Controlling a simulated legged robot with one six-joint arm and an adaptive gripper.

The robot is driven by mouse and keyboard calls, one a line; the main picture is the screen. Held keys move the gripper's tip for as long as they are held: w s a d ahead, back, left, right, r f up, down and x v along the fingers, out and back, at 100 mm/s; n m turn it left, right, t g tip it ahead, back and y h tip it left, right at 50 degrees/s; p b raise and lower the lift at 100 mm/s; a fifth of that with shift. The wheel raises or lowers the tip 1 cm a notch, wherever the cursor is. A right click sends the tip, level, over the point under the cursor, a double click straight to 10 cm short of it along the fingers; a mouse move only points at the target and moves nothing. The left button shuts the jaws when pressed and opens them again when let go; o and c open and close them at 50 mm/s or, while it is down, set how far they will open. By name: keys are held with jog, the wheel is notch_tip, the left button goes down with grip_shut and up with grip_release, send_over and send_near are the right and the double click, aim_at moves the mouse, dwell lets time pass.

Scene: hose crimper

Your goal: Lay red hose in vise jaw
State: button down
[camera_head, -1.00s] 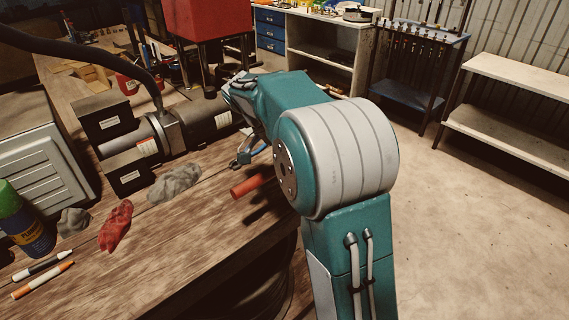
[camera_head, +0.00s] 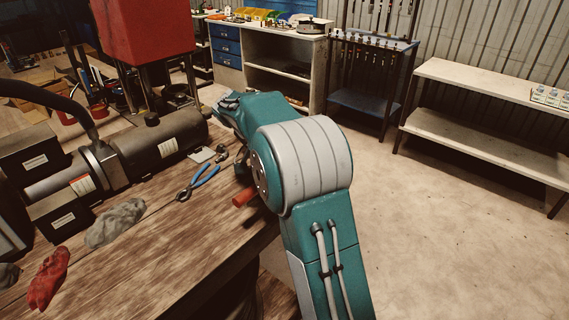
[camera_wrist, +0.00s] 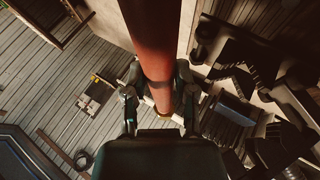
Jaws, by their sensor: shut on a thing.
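The red hose (camera_wrist: 155,45) runs down the middle of the wrist view, between the two dark fingers of my gripper (camera_wrist: 160,98). The gripper is shut on it. In the head view a short red end of the hose (camera_head: 244,198) sticks out to the left of my teal arm, over the right side of the bench. My gripper (camera_head: 241,162) is mostly hidden behind the arm there. I cannot make out the vise jaw for certain in either view.
The wooden bench (camera_head: 165,235) carries a dark cylindrical machine (camera_head: 160,150), blue-handled pliers (camera_head: 200,182), a grey cloth (camera_head: 115,222) and a red glove (camera_head: 48,278). A red box-shaped machine (camera_head: 145,30) stands behind. Open floor (camera_head: 450,220) lies at right.

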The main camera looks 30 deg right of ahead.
jog(key=shift+w+d+f, duration=0.35)
jog(key=shift+w, duration=0.1)
jog(key=shift+w+a+f, duration=0.5)
jog(key=shift+w+f, duration=0.05)
jog(key=shift+w, duration=0.2)
jog(key=shift+w+a+f, duration=0.45)
jog(key=shift+w+f, duration=0.1)
jog(key=shift+w, duration=0.2)
jog(key=shift+w+f, duration=0.7)
jog(key=shift+w, duration=0.1)
jog(key=shift+w+a+f, duration=0.5)
jog(key=shift+w+f, duration=0.2)
jog(key=shift+w, duration=0.1)
jog(key=shift+w+f, duration=0.1)
jog(key=shift+f, duration=0.55)
jog(key=shift+c, duration=1.7)
grip_release()
